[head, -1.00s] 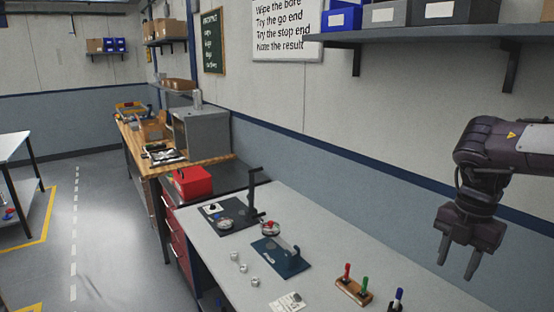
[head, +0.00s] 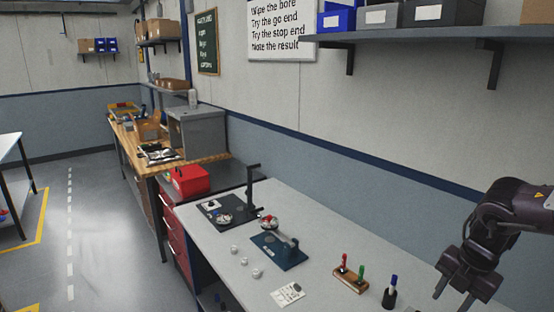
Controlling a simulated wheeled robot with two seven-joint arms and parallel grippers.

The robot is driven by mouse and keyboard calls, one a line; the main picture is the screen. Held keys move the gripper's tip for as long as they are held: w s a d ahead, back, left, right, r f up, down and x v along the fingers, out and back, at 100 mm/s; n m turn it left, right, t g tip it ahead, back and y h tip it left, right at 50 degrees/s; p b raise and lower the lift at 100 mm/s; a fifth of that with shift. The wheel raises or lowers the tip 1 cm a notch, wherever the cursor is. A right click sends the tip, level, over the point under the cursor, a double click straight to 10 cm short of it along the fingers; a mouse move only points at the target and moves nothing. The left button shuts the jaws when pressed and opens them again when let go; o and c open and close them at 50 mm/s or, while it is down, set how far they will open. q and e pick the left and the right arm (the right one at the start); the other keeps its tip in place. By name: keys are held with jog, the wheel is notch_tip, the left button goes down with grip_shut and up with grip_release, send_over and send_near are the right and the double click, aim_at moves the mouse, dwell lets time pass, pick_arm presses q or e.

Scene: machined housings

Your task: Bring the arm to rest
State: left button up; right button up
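One arm of mine comes in from the right edge in the head view, so it is my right arm. Its dark gripper (head: 452,301) points down and to the left over the right end of the grey bench (head: 345,238). The two fingers look spread apart with nothing between them; the fingertips are close to the bottom edge of the picture. My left gripper is not in view.
Near the gripper stand a dark holder with a blue-topped tool (head: 390,292) and a wooden rack (head: 350,281) with red and green tools. A blue fixture (head: 279,250), small round parts and a white card (head: 287,294) lie further left. A shelf (head: 420,32) overhangs above.

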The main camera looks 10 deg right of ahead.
jog(key=s+a+f+m+t, duration=0.25)
jog(key=a+f, duration=0.25)
jog(key=f, duration=0.4)
jog(key=s+a+f+m+t, duration=0.2)
jog(key=a+f+m+t, duration=0.15)
jog(key=a+f, duration=0.4)
jog(key=s+a+r+m+g, duration=0.4)
jog(key=s+a+m, duration=0.7)
jog(key=a+m, duration=0.3)
notch_tip(320, 180, down, 40)
jog(key=s+m+g+b, duration=0.1)
jog(key=b, duration=1)
pick_arm(q)
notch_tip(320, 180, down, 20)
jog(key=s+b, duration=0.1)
jog(key=b, duration=0.8)
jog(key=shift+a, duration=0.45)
pick_arm(e)
jog(key=s+d+f, duration=0.2)
jog(key=s+f, duration=0.8)
jog(key=f, duration=0.4)
jog(key=s+d+f+g+h, duration=0.1)
jog(key=s+d+f, duration=0.1)
jog(key=s+f, duration=0.8)
notch_tip(320, 180, down, 5)
jog(key=shift+s+d+r, duration=0.1)
jog(key=shift+s+d, duration=0.15)
jog(key=shift+a, duration=0.1)
